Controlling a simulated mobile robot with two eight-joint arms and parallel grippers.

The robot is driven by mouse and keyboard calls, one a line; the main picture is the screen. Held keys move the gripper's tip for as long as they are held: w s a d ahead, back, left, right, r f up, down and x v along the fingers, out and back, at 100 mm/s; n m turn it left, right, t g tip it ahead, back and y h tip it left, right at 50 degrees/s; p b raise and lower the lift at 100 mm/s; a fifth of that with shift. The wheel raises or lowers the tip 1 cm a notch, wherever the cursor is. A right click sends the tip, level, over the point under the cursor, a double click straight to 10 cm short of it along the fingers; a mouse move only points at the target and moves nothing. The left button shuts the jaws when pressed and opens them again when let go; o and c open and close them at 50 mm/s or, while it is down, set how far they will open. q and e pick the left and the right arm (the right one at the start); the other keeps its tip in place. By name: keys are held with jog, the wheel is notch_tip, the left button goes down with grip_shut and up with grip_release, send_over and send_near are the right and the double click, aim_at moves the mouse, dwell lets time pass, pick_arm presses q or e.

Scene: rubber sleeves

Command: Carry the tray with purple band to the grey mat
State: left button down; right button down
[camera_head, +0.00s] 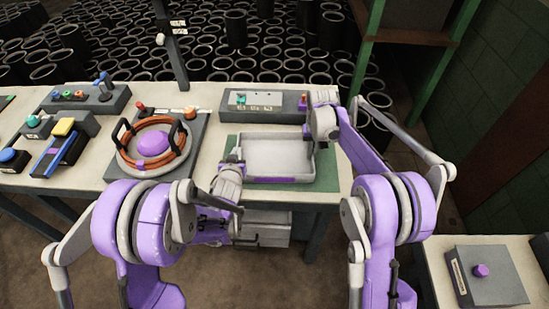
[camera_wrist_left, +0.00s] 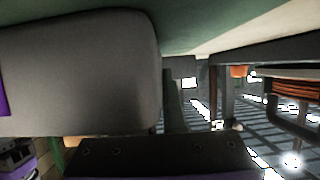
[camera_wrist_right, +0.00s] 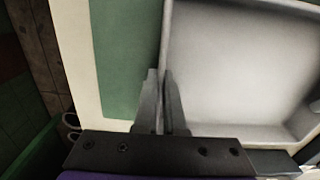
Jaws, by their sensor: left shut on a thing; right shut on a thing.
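The grey tray (camera_head: 278,152) with a purple band along its front edge is over the green mat on the workbench, level and empty. I cannot tell whether it touches the mat. My left gripper (camera_head: 236,165) is shut on its left wall; a large grey surface, probably the tray, fills much of the left wrist view (camera_wrist_left: 80,75) and hides the fingertips. My right gripper (camera_head: 314,140) is shut on its right wall; the right wrist view shows the closed fingers (camera_wrist_right: 163,100) at the rim of the tray (camera_wrist_right: 240,70). I cannot make out a grey mat.
The green mat (camera_head: 229,150) lies under the tray. A grey control box (camera_head: 262,104) stands behind it. A round fixture with an orange ring (camera_head: 128,158) stands to the left. A second table (camera_head: 433,264) at the lower right carries a grey box with a purple knob (camera_head: 481,271).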

dwell(0.9)
